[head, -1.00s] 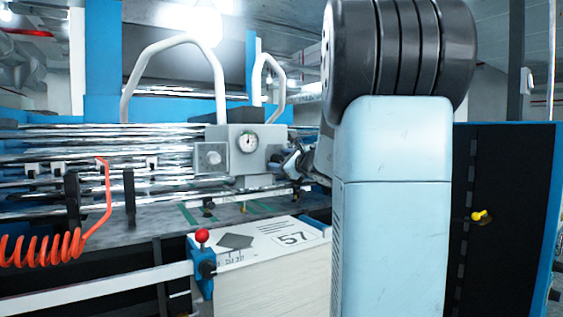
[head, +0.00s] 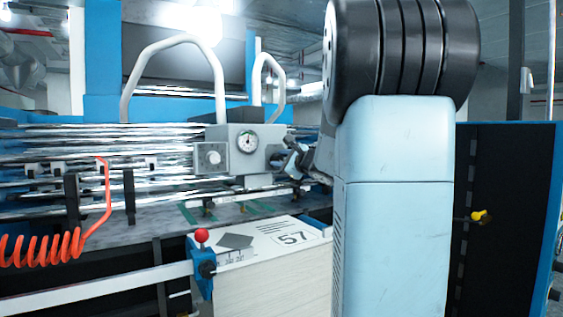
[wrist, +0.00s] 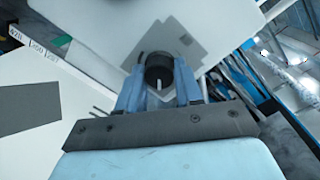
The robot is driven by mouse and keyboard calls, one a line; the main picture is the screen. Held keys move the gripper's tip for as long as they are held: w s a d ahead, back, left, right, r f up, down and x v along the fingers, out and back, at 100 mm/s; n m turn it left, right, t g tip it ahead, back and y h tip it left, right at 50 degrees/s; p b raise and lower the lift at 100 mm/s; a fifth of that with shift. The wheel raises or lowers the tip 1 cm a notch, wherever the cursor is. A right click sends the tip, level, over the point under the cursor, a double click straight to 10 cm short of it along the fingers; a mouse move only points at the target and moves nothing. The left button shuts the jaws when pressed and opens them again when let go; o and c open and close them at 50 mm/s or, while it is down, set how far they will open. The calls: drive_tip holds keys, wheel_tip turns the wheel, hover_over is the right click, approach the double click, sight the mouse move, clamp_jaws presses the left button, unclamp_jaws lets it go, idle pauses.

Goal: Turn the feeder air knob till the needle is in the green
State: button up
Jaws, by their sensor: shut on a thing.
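The grey box in the head view carries a round white gauge (head: 247,142) on its front. Its dial is too small to read where the needle stands against the green. In the wrist view, a round black knob (wrist: 159,64) with a white pointer line sits between the blue fingers of my gripper (wrist: 158,84), which is shut on it. In the head view my gripper (head: 288,160) is at the right side of the box, partly hidden by my arm, and the knob is not clearly visible there.
Metal rollers (head: 80,150) run to the left. An orange coiled hose (head: 45,250) hangs at left.

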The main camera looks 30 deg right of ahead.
drive_tip(key=shift+a+f, duration=0.1)
drive_tip(key=o, duration=1)
drive_tip(key=shift+o, duration=0.2)
drive_tip(key=s+d, duration=0.1)
drive_tip(key=s, duration=1.2)
drive_tip(key=shift+s+d, duration=0.3)
drive_tip(key=shift+s, duration=0.05)
drive_tip(key=shift+a, duration=0.1)
